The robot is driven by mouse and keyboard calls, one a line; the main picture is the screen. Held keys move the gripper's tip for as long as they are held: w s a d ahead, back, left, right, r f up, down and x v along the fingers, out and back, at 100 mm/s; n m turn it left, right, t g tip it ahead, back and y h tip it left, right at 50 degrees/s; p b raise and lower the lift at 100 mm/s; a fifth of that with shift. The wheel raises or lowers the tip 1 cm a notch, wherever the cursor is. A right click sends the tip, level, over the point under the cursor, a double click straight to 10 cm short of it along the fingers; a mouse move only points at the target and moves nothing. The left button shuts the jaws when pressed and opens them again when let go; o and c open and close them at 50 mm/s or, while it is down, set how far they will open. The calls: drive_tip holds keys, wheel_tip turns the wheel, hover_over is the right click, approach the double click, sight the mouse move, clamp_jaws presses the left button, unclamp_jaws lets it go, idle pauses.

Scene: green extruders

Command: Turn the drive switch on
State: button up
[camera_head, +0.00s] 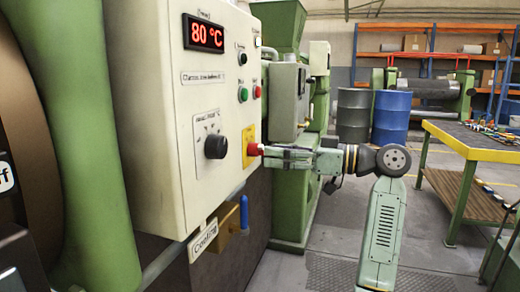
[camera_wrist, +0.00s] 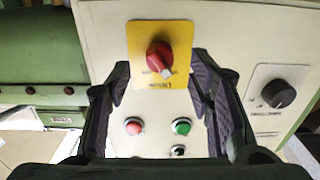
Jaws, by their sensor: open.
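A red rotary switch (camera_head: 254,149) sits on a yellow plate (camera_head: 247,137) on the cream control panel. The wrist view shows the red switch (camera_wrist: 160,58) and its yellow plate (camera_wrist: 137,38) at top centre. The lettering on the plate is too small to read surely. My gripper (camera_head: 270,152) reaches in from the right, close in front of the red switch. In the wrist view my gripper (camera_wrist: 160,75) is open, one finger to each side of the switch. I see no clear contact with it.
A black knob (camera_head: 215,147) is left of the yellow plate. Red (camera_wrist: 133,127) and green (camera_wrist: 181,127) buttons are near the fingers. A display (camera_head: 203,34) reads 80 °C. A blue handle (camera_head: 244,212) juts out below.

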sight(261, 154)
drive_tip(key=shift+x, duration=2.35)
drive_tip(key=shift+c, duration=0.2)
clamp_jaws()
